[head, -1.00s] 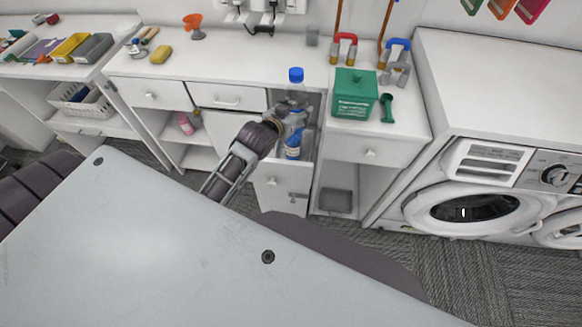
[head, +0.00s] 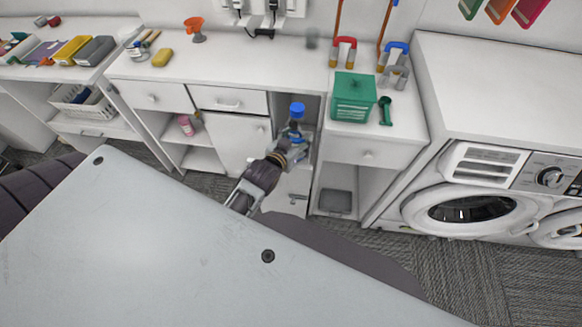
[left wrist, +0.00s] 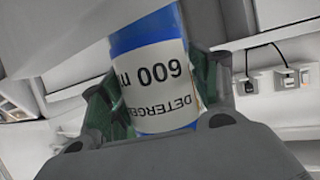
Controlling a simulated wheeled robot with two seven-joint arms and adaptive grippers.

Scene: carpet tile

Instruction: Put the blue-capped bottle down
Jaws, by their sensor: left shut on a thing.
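The blue-capped bottle (head: 297,110) is in the narrow open bay between the white cabinets in the head view, cap up. My left gripper (head: 292,146) is shut around its body below the cap and hides part of it. In the left wrist view the bottle's white label with blue bands (left wrist: 150,75) fills the space between the fingers of my left gripper (left wrist: 150,115). The bottle's base is hidden, so I cannot tell whether it touches a surface. My right gripper is not in view.
A white pull-out front (head: 287,190) stands below the bottle. A green box (head: 353,98) and a green scoop (head: 385,112) are on the counter to the right. A yellow sponge (head: 161,57) and an orange funnel (head: 195,30) are on the left counter. A washing machine (head: 470,208) is at right.

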